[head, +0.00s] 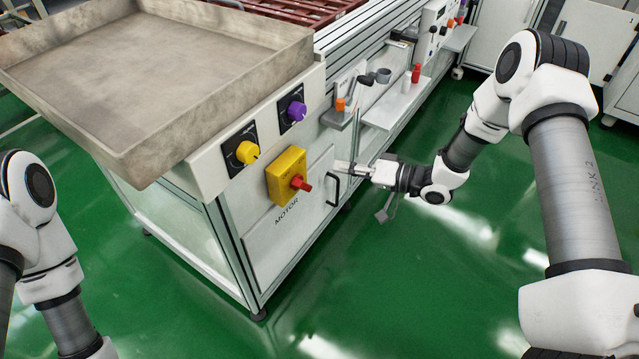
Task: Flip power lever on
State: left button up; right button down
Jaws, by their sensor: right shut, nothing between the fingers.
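A yellow switch box (287,176) with a red lever (300,184) is fixed to the front panel of the machine, above the word MOTOR. The red lever sticks out from the box toward the right. My right gripper (346,168) is shut and empty, to the right of the red lever and apart from it, near the black door handle. Of my left arm only links show at the left edge; its gripper is out of view.
A yellow knob (247,152) and a purple knob (297,111) sit above the box. A black handle (333,190) juts from the panel. A grey tray (150,75) overhangs at upper left. The green floor in front is clear.

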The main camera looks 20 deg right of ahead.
aim_at(300, 185)
jog(key=a, duration=0.1)
jog(key=w+a+f+b, duration=0.1)
jog(key=a, duration=0.1)
jog(key=a+f+b, duration=0.1)
jog(key=a, duration=0.1)
jog(key=shift+w+f, duration=0.2)
jog(key=shift+s+a+f, duration=0.25)
jog(key=shift+s+a, duration=0.1)
jog(key=shift+a, duration=0.05)
